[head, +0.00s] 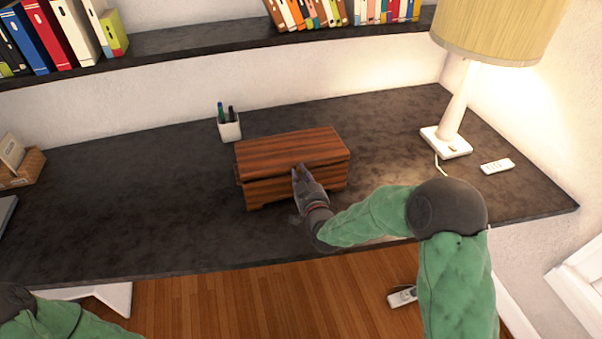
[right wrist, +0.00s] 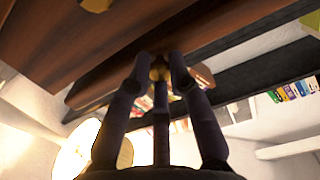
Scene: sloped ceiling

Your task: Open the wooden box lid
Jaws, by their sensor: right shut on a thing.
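The wooden box (head: 268,188) stands on the dark desk, reddish-brown with striped grain. Its lid (head: 290,150) lies across the top, with a dark line under its front edge; I cannot tell whether it is slightly raised. My right gripper (head: 298,172) is at the box's front, at the lid's edge. In the right wrist view, the fingers (right wrist: 160,65) are closed around a small brass-coloured piece (right wrist: 159,72) by the lid's wooden edge (right wrist: 90,40). Only my left arm's sleeve shows at the lower left; my left gripper is out of view.
A white pen cup (head: 230,128) stands behind the box. A lamp (head: 446,141) and a white remote (head: 497,166) are at the right. A small wooden organizer (head: 28,172) is at the far left. A bookshelf (head: 190,42) runs above.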

